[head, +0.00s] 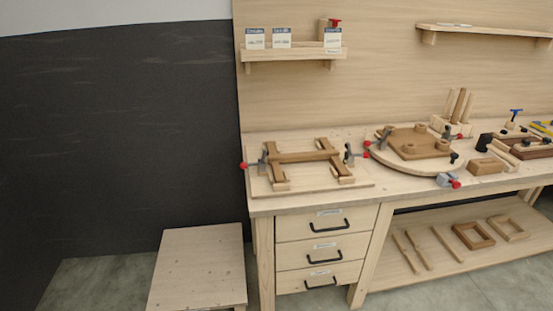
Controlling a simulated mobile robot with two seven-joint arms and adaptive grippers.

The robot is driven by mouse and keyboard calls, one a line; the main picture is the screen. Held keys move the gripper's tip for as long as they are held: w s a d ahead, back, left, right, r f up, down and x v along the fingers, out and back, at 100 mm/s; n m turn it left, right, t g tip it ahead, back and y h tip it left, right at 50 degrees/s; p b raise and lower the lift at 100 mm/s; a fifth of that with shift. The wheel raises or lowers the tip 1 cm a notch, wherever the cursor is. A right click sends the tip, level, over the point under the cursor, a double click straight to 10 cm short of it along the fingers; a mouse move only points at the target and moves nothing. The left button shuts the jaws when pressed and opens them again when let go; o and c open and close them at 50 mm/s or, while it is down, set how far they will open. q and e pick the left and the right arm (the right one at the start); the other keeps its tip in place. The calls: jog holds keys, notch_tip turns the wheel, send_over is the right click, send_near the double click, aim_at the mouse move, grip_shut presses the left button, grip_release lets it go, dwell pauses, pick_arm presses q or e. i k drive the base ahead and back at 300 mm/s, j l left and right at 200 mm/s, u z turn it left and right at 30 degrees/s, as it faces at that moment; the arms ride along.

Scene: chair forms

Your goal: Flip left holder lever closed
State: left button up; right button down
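On the left end of the workbench lies a flat wooden board (310,188) carrying an H-shaped brown wooden frame (303,156). A metal toggle clamp (262,163) stands at the frame's left side, with a red-tipped lever (245,166) pointing out to the left. A second clamp (349,154) stands at the frame's right side, and its red tip (366,155) points right. The clamps are too small to tell whether they press on the frame. Neither of my grippers is in view.
A round board (463,161) with a brown seat piece (418,143) and more red-tipped clamps is to the right. A drawer unit (322,250) is under the bench. A low wooden table (200,265) stands left of it. A shelf (290,54) hangs above.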

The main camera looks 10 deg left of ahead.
aim_at(244, 165)
jog(key=i+l, duration=1.15)
jog(key=l+u, duration=0.1)
jog(key=u, duration=2.5)
